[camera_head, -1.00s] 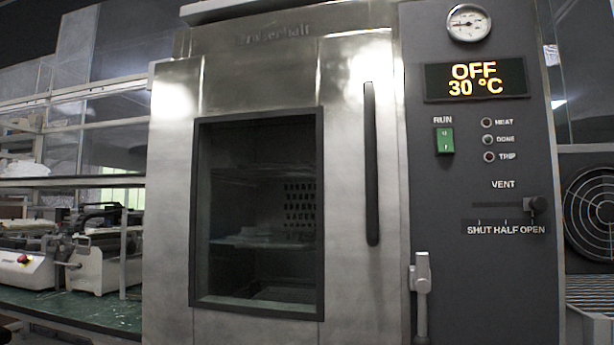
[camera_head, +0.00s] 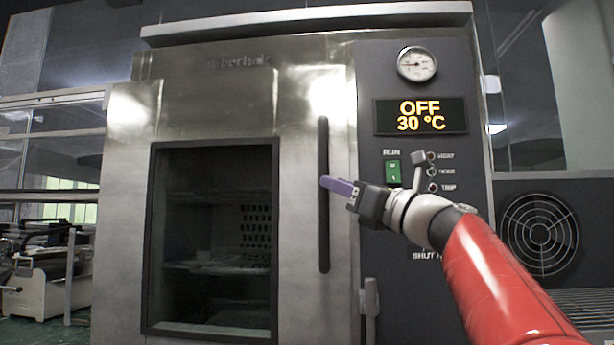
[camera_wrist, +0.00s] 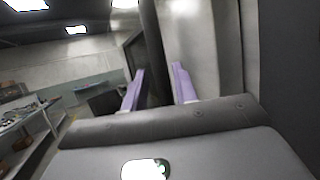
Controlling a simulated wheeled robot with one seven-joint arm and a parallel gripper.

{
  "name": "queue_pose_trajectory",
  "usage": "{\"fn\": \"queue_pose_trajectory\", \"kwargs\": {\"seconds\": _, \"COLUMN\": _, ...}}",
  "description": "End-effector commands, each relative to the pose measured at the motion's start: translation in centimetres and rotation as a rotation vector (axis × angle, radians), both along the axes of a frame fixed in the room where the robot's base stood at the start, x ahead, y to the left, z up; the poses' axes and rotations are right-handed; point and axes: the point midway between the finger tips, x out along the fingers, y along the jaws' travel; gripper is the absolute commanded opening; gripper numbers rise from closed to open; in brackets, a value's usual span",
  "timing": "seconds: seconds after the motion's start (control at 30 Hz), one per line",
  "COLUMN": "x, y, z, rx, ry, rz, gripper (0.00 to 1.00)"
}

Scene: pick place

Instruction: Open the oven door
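The steel oven door (camera_head: 210,100) with its dark window is shut. Its long black vertical handle (camera_head: 323,235) runs along the door's right side. My gripper (camera_head: 338,186), with purple fingers, is at the middle of the handle, reaching in from the right. In the wrist view the dark handle (camera_wrist: 153,50) stands between the two spread fingers of my gripper (camera_wrist: 158,85), with a gap seen beside it. Whether a finger touches the handle cannot be told. A grey latch lever (camera_head: 370,298) sits low at the door's right edge.
The dark control panel (camera_head: 470,165) right of the door carries a gauge, an OFF 30 °C display and a green RUN switch (camera_head: 393,171). My arm partly covers the vent scale. A round fan grille (camera_head: 540,233) is at the right. Bench equipment (camera_head: 45,285) stands at the left.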

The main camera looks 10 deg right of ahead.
Motion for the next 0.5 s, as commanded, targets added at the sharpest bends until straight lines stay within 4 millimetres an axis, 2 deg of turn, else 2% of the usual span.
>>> {"fn": "queue_pose_trajectory", "kwargs": {"seconds": 0.27, "x": 3.3, "y": 2.7, "z": 1.9, "rx": -0.002, "ry": 0.001, "rz": 0.002, "gripper": 0.29}}
{"fn": "queue_pose_trajectory", "kwargs": {"seconds": 0.5, "x": 4.4, "y": 3.6, "z": 2.4, "rx": -0.003, "ry": 0.000, "rz": 0.000, "gripper": 0.29}}
